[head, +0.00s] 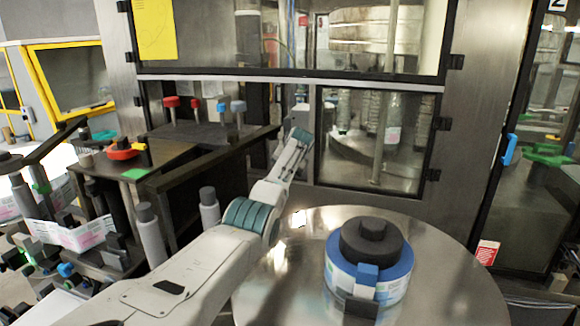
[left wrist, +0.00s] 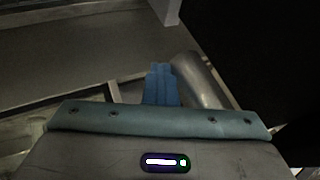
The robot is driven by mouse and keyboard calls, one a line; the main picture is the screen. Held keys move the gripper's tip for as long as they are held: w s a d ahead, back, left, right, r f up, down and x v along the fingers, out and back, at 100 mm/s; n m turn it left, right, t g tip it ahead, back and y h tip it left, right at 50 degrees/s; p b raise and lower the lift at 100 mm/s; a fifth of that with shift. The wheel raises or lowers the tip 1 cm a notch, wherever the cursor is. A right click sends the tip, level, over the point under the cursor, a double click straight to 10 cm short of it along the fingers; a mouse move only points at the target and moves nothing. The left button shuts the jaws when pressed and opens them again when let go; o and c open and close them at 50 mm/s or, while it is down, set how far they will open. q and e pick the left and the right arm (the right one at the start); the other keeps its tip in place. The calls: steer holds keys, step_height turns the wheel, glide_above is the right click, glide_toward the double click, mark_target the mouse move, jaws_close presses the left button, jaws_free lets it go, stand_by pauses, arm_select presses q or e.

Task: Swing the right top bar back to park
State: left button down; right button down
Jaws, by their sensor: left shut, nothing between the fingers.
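My left arm reaches up from the bottom of the head view. Its far end, with my left gripper (head: 301,114), is in front of the machine's lower window. The fingers are small and hard to make out there; the gripper is shut and holds nothing. A long dark bar (head: 215,162) slants up to the right, left of my forearm; I cannot tell for sure that it is the right top bar. In the left wrist view a blue ribbed piece (left wrist: 160,86) and a grey metal cylinder (left wrist: 196,80) show just past the wrist housing. My right gripper is not in view.
A round steel table (head: 455,285) at the lower right carries a blue and white reel (head: 342,277) with a black hub. Grey posts (head: 151,235) stand left of my forearm. Red and blue knobs (head: 171,102) stand behind the dark bar. Machine windows close off the back.

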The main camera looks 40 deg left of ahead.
arm_select(q)
steer(key=b+v, duration=0.4)
steer(key=v, duration=0.6)
steer(key=shift+s+r, duration=0.15)
steer(key=shift+r, duration=0.25)
